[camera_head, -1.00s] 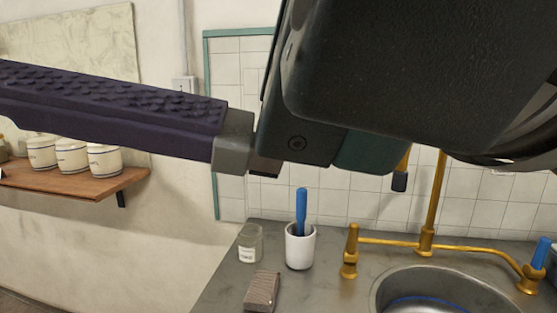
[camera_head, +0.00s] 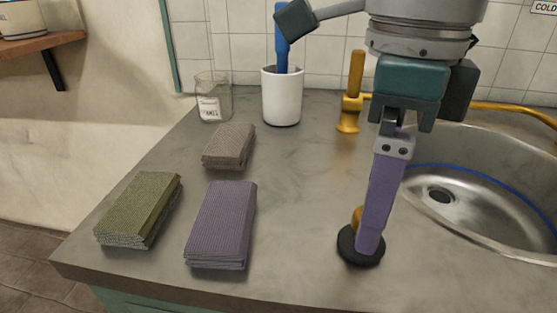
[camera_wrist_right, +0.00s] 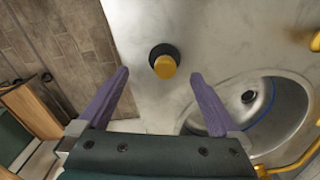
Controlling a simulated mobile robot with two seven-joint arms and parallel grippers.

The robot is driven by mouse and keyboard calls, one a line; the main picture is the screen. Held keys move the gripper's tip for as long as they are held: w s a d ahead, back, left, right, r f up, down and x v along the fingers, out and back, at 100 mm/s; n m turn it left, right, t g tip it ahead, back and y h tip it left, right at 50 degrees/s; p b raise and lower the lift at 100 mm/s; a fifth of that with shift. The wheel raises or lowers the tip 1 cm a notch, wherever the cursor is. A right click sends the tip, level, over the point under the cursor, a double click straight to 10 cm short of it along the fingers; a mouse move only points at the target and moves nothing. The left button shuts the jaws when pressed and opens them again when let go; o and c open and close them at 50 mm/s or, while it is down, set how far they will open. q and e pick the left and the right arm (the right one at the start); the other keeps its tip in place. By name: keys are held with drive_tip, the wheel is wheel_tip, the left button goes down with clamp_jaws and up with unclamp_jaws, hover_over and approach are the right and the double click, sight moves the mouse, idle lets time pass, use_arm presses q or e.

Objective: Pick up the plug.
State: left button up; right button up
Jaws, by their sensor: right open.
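The plug is a black disc with a yellow knob, lying on the grey counter left of the sink. In the head view the plug (camera_head: 350,246) is partly hidden behind a purple finger of my right gripper (camera_head: 369,246). That gripper points down, and its other finger is hidden. In the right wrist view the plug (camera_wrist_right: 164,64) shows whole, between and slightly beyond the spread fingertips of my right gripper (camera_wrist_right: 160,76). The gripper is open and empty. I cannot tell how far above the counter its tips are. My left gripper is not in view.
The steel sink (camera_head: 480,200) with brass taps (camera_head: 348,112) is at right. A white cup (camera_head: 282,98) and glass jar (camera_head: 212,98) stand behind. The counter between blocks and plug is clear.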

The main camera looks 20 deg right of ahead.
sight(346, 237)
drive_tip(key=f, duration=0.5)
drive_tip(key=shift+w+d+f, duration=0.2)
drive_tip(key=shift+w+f, duration=0.1)
drive_tip(key=c, duration=1.5)
